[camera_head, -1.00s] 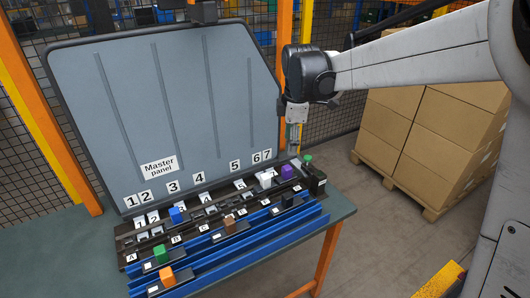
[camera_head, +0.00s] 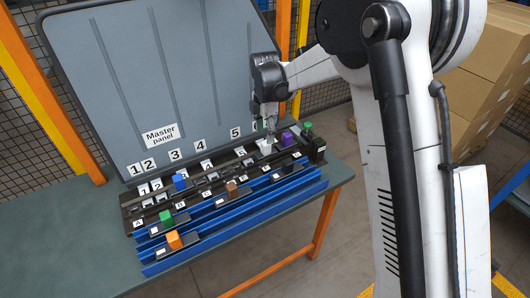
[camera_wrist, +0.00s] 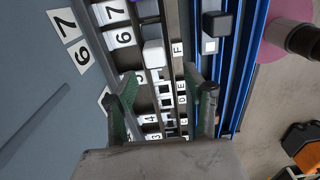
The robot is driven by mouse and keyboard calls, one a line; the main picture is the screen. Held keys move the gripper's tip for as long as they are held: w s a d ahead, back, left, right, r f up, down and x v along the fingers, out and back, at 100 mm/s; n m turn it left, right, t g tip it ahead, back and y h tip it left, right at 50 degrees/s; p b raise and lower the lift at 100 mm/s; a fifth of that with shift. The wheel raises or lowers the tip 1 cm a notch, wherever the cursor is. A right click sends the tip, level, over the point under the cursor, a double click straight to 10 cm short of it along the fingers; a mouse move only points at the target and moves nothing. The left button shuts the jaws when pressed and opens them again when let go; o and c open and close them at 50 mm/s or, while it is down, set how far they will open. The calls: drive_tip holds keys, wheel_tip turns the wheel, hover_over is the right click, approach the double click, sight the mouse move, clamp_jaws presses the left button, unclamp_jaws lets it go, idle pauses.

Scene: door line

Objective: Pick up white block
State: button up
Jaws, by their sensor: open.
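The white block (camera_head: 265,146) stands on the dark rack below the grey Master panel, near its right end. In the wrist view the white block (camera_wrist: 153,53) shows beyond my fingertips, beside the label 6 and a little left of the midline between the fingers. My gripper (camera_head: 270,132) is above the rack, close to the white block and partly in front of it. In the wrist view my gripper (camera_wrist: 165,90) has its two green-padded fingers spread apart, with nothing held between them.
A purple block (camera_head: 287,139) stands just right of the white block, and a green-topped piece (camera_head: 308,127) farther right. Blue (camera_head: 179,182), green (camera_head: 166,216), brown (camera_head: 231,188) and orange (camera_head: 174,239) blocks sit leftward. The table's front left (camera_head: 75,240) is clear.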

sight(265, 142)
drive_tip(key=shift+f, duration=0.95)
drive_tip(key=f, duration=0.2)
drive_tip(key=w+f, duration=0.1)
drive_tip(key=shift+f+p, duration=0.35)
drive_tip(key=shift+p, duration=0.05)
drive_tip(key=shift+f, duration=0.65)
drive_tip(key=shift+c, duration=0.2)
clamp_jaws()
